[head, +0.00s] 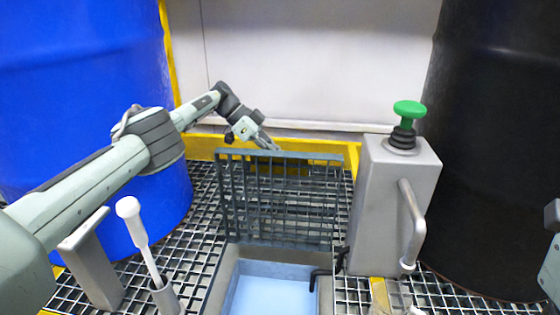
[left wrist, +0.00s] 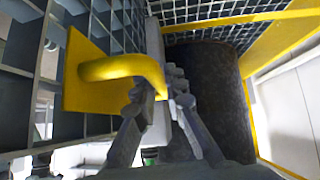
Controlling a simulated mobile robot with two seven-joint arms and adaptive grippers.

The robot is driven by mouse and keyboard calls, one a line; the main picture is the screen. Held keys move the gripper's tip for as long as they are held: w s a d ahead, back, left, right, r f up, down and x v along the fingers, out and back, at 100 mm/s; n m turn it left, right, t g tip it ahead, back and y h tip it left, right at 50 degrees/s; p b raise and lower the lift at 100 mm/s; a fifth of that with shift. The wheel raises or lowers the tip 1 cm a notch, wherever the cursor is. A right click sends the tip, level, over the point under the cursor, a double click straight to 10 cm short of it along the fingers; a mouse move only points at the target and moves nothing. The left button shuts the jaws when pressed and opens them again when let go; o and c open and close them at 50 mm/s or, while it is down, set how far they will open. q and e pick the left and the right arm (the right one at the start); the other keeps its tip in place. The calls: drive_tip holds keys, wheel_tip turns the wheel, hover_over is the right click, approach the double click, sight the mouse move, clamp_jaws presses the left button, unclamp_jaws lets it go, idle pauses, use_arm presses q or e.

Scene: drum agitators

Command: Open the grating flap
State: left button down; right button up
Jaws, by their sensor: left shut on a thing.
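The grating flap (head: 280,200) is a dark bar grid in the head view. It stands raised, close to upright, at the back of an opening with a light blue bottom (head: 270,290). My left gripper (head: 272,146) is behind the flap's top edge, its fingertips partly hidden. In the left wrist view the flap (left wrist: 62,100) is at the left, with a yellow plate and bent yellow handle (left wrist: 120,68) on it. The left gripper (left wrist: 160,95) is shut on that handle. Only a sliver of my right arm shows at the head view's right edge; its gripper is out of view.
A grey box with a green button (head: 409,112) and a side handle stands right of the opening. A white-knobbed lever (head: 140,225) stands at the left. A blue drum (head: 90,80) and a black drum (head: 495,150) flank the grating floor. A pale wall is behind.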

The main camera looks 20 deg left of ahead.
use_arm(q)
drive_tip(key=shift+d, duration=0.1)
drive_tip(key=c, duration=1.6)
unclamp_jaws()
drive_tip(key=shift+o, duration=0.2)
drive_tip(key=shift+r, duration=0.15)
wheel_tip(320, 180, up, 10)
drive_tip(key=shift+f, duration=0.1)
